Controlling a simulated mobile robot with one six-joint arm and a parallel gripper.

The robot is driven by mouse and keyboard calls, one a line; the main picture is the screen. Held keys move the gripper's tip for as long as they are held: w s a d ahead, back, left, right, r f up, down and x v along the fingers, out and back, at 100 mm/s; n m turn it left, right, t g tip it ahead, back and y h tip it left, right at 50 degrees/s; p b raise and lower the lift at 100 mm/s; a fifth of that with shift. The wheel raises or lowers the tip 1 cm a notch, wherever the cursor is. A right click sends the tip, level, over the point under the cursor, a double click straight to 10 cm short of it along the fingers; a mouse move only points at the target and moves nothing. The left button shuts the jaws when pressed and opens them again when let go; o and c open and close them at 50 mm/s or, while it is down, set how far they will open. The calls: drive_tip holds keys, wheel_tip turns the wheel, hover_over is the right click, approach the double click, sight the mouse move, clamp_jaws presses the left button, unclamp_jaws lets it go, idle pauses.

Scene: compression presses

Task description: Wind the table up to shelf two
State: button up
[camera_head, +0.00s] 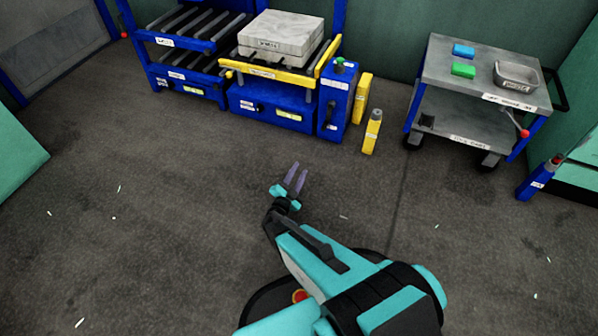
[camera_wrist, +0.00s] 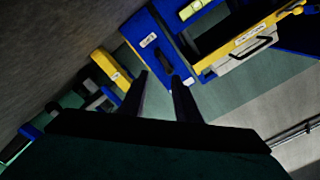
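The lift table has a yellow top (camera_head: 266,75) carrying a grey block (camera_head: 280,35), above a blue base (camera_head: 270,106). A blue column (camera_head: 337,92) stands at its right end, with a green knob (camera_head: 339,61) on top and a dark handle (camera_head: 330,114) on its front. In the wrist view the blue column (camera_wrist: 150,38) and yellow table edge (camera_wrist: 205,64) appear tilted ahead of my fingers. My gripper (camera_head: 299,168) is open and empty, over the floor in front of the table and apart from it; its two fingers also show in the wrist view (camera_wrist: 160,76).
A blue roller rack (camera_head: 190,42) adjoins the table's left side. A grey cart (camera_head: 475,75) with blue and green blocks and a tray stands farther right. The floor between is clear.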

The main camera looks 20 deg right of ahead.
drive_tip(key=shift+w+a+r+p, duration=0.1)
drive_tip(key=shift+r+p, duration=0.15)
drive_tip(key=shift+p, duration=0.05)
clamp_jaws()
drive_tip(key=w+a+r+n+y+p, duration=0.2)
drive_tip(key=a+r+n+y+p, duration=0.6)
drive_tip(key=p, duration=0.5)
drive_tip(key=s+a+r+n+g+y+p, duration=0.5)
drive_tip(key=s+a+p, duration=0.4)
drive_tip(key=p, duration=0.4)
drive_tip(key=s+r+n+g+p, duration=0.2)
drive_tip(key=s+r+g+p, duration=0.4)
drive_tip(key=s+r+p, duration=0.6)
drive_tip(key=s+d+r+n+g+p, duration=0.1)
drive_tip(key=s+r+n+g+p, duration=0.2)
drive_tip(key=s+r+p, duration=0.9)
drive_tip(key=s+r+g, duration=0.3)
drive_tip(key=s, duration=0.3)
drive_tip(key=shift+d+g+p, duration=0.3)
drive_tip(key=shift+s, duration=0.15)
